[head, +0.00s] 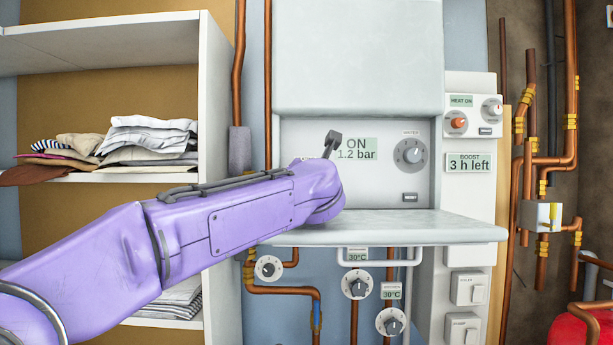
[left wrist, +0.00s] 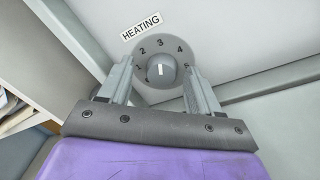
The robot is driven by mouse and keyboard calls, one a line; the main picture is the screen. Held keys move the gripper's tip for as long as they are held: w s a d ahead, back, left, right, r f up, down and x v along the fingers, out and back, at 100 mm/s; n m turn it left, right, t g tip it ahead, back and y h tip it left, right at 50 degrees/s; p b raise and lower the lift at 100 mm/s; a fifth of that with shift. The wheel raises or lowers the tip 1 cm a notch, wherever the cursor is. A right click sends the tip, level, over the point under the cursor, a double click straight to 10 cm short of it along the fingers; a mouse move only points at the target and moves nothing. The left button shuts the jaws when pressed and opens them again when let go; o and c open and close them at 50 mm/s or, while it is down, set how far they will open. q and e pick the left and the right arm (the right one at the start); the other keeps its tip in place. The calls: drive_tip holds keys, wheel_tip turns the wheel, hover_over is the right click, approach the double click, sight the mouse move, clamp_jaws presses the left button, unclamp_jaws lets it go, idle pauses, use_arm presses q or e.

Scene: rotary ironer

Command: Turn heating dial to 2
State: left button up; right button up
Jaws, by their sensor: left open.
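The heating dial (left wrist: 161,70) shows in the left wrist view under a HEATING label (left wrist: 141,26). My left gripper (left wrist: 159,76) is open, with one finger on each side of the knob. I cannot tell whether the fingers touch it. In the head view my purple left arm covers the heating dial, and only a dark tip of the gripper (head: 332,142) shows. My right gripper is not in view.
The boiler panel has a display reading ON 1.2 bar (head: 356,149) and a water dial (head: 409,154). A shelf-like flap (head: 420,227) juts out below. Valves and copper pipes (head: 520,190) surround it. A shelf unit (head: 217,120) with folded cloths stands left.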

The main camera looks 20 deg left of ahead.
use_arm(q)
drive_tip(key=shift+w+d+f, duration=0.1)
drive_tip(key=shift+w, duration=0.05)
drive_tip(key=shift+c, duration=0.3)
drive_tip(key=shift+w, duration=0.15)
drive_tip(key=c, duration=1)
drive_tip(key=shift+o, duration=0.2)
drive_tip(key=shift+f, duration=0.1)
drive_tip(key=shift+n+g+h+b, duration=0.3)
drive_tip(key=shift+n+b, duration=2.05)
drive_tip(key=shift+n, duration=1.75)
drive_tip(key=shift+a, duration=0.2)
